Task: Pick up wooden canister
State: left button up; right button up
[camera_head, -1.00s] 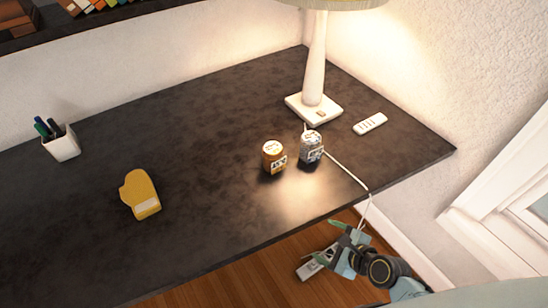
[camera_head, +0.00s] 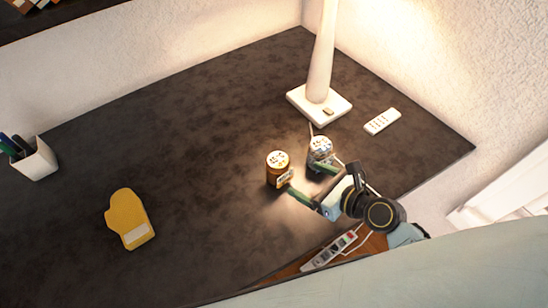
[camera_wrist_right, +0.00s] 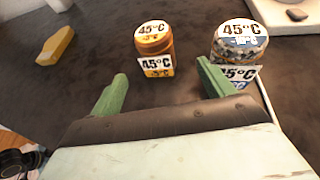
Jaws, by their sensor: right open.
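The wooden canister appears to be the small orange-brown jar (camera_head: 277,169) with white 45°C labels, upright on the dark desk. In the right wrist view the jar (camera_wrist_right: 154,48) stands ahead of the gap between the fingers, apart from them. My right gripper (camera_head: 307,180) is open and empty, just to the right of and in front of the jar. Its green fingers also show in the wrist view (camera_wrist_right: 162,74). A blue-grey patterned jar (camera_head: 319,148) with the same labels stands beside it, partly hidden by one finger. My left gripper is not in view.
A white lamp (camera_head: 320,60) on a square base and a white remote (camera_head: 382,121) are behind to the right. A yellow mitt-shaped thing (camera_head: 127,215) and a pen cup (camera_head: 35,160) are at left. A power strip (camera_head: 330,250) lies below the desk's front edge.

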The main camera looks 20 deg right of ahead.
aim_at(287, 172)
jog(key=x, duration=0.5)
jog(key=shift+w+a+f+b, duration=0.15)
jog(key=shift+a+b, duration=0.15)
jog(key=shift+b, duration=0.1)
jog(key=shift+w+a+f, duration=0.2)
jog(key=shift+w+a, duration=0.05)
jog(key=shift+w, duration=0.15)
jog(key=b+x, duration=0.1)
jog(key=x, duration=0.4)
jog(key=shift+s+f, duration=0.1)
jog(key=shift+c, duration=0.5)
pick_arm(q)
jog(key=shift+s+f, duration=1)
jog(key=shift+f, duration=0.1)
pick_arm(e)
jog(key=c, duration=1)
